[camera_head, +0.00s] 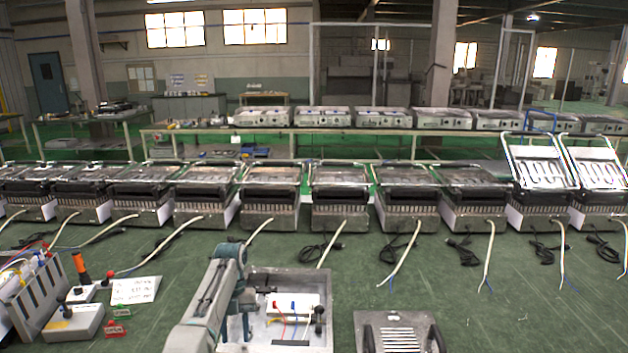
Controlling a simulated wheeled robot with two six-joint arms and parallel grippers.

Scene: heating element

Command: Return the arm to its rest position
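My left arm rises from the bottom edge, left of centre, bends at the top and comes down again. Its gripper end (246,312) hangs over the left part of a grey metal tray (322,274). The fingers are too small and too covered by my arm to tell whether they are open or shut, or whether they hold anything. My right arm and gripper are not in view.
A white block (293,303) with red, blue and white wires lies in the tray. A metal plate with dark handles (400,333) is to its right. At left are a grey rack (40,298), a white sign (135,290) and a grey box (73,323). Several heating units (340,207) line the back.

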